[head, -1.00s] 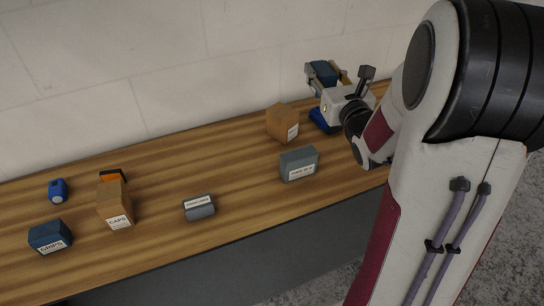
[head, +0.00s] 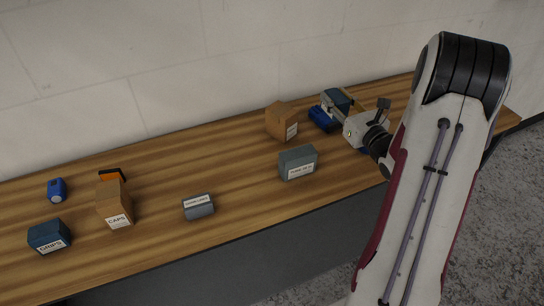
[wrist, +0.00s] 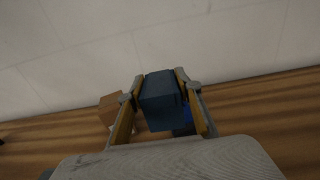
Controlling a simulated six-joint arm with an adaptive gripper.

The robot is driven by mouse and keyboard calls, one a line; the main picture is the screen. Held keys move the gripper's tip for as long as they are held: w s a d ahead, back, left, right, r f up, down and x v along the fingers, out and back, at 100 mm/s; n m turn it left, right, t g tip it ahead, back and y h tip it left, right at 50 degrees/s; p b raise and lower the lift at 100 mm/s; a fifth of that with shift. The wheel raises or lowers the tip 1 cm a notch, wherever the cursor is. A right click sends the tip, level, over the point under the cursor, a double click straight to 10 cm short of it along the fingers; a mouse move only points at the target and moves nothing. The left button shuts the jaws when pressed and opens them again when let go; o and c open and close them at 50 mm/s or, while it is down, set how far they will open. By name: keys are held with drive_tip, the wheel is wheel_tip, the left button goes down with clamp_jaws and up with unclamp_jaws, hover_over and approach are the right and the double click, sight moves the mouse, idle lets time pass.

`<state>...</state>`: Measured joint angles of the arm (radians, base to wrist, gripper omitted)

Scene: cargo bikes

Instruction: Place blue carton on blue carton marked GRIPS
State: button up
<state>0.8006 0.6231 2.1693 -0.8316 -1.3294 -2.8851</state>
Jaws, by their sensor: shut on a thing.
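A dark blue carton (head: 340,97) is between the fingers of my gripper (head: 337,107) at the far right part of the bench. In the wrist view, my gripper (wrist: 164,100) has one finger on each side of this carton (wrist: 162,103). Whether its underside touches anything is hidden. The blue carton marked GRIPS (head: 48,236) sits on the bench at the far left, with its label facing front and its top bare.
The wooden bench (head: 245,240) runs along a pale wall. A brown carton (head: 280,121), a bright blue object (head: 321,119) and a grey labelled carton (head: 297,162) stand near my gripper. A grey labelled object (head: 198,206), the CAPS carton (head: 115,205), an orange-black item (head: 112,175) and a blue item (head: 57,190) stand further left.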

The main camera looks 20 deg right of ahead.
drive_tip(key=shift+d+f+n+y, duration=0.25)
drive_tip(key=shift+f+n+y, duration=0.25)
drive_tip(key=shift+f, duration=0.65)
drive_tip(key=shift+a+f+y, duration=0.1)
drive_tip(key=shift+f+y, duration=0.3)
drive_tip(key=shift+y, duration=0.2)
drive_tip(key=shift+a+n+y, duration=0.65)
drive_tip(key=shift+n+y, duration=0.15)
drive_tip(key=shift+y, duration=0.1)
drive_tip(key=shift+s+a+r+n+g+y, duration=0.1)
drive_tip(key=shift+a+r+n+g+y, duration=0.3)
drive_tip(key=shift+a+r+y, duration=0.45)
drive_tip(key=shift+s+a+r+n+g+y, duration=0.1)
drive_tip(key=shift+a+r+n+g+y, duration=0.2)
drive_tip(key=shift+a+r+n+y, duration=0.5)
drive_tip(key=shift+a+r+m+h, duration=0.15)
drive_tip(key=shift+m+h, duration=0.1)
drive_tip(key=shift+m, duration=0.05)
drive_tip(key=shift+f, duration=3.1)
drive_tip(key=shift+f, duration=0.1)
drive_tip(key=shift+f, duration=1.75)
drive_tip(key=shift+f, duration=0.2)
